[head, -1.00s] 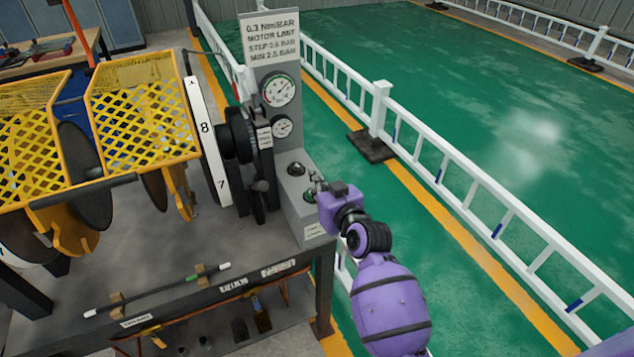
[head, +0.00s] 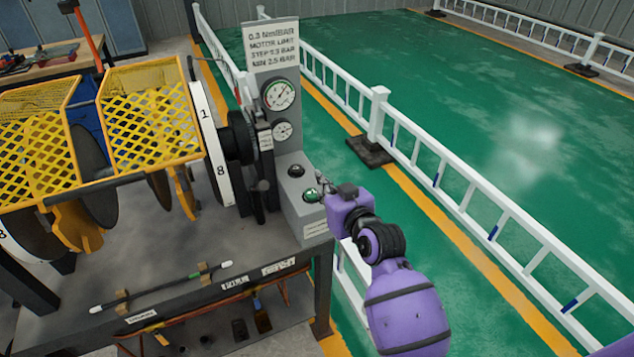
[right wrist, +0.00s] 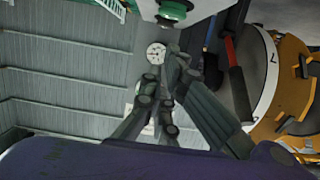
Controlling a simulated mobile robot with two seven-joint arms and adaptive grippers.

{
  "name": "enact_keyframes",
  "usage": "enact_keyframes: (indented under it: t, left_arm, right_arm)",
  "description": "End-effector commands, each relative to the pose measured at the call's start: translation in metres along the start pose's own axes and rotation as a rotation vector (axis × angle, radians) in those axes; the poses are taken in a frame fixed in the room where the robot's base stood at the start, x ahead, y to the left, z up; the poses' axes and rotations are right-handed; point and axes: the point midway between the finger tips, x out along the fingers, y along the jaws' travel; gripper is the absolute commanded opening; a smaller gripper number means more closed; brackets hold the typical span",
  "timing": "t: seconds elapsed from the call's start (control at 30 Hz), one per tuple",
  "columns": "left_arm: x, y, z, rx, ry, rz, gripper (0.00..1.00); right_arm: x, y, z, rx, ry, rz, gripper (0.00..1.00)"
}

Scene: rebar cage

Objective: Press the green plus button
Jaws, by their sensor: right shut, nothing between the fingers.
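The green button (head: 312,195) is on the sloped top of the grey control box (head: 304,212), at the right end of the bench. Its plus mark is too small to make out. A dark button (head: 296,171) sits behind it. My right gripper (head: 324,184) is shut and empty, with its fingertips just right of and above the green button; contact cannot be told for sure, but they seem apart. In the right wrist view the green button (right wrist: 174,12) shows at the top edge, beyond the shut fingers (right wrist: 172,62). My left gripper is not in view.
A grey post with an upper gauge (head: 279,95) and a lower gauge (head: 282,131) rises behind the box. A white numbered wheel (head: 210,145) and yellow mesh guards (head: 150,115) stand to the left. A white fence (head: 440,160) runs along the right.

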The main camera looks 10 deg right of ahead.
Motion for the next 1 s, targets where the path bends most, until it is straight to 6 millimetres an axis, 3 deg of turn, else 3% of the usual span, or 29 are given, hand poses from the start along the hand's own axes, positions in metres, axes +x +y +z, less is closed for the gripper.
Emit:
enact_keyframes:
  t: [0.1, 0.3, 1.0]
  left_arm:
    - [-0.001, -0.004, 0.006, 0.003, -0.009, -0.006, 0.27]
    - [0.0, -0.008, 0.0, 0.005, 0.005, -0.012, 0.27]
    - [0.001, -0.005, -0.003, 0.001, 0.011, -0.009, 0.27]
  right_arm:
    - [-0.024, 0.0, 0.0, 0.0, 0.002, 0.0, 0.0]
    - [-0.046, 0.0, -0.002, -0.001, 0.004, -0.001, 0.0]
    - [-0.051, 0.0, -0.004, -0.001, 0.007, -0.001, 0.0]
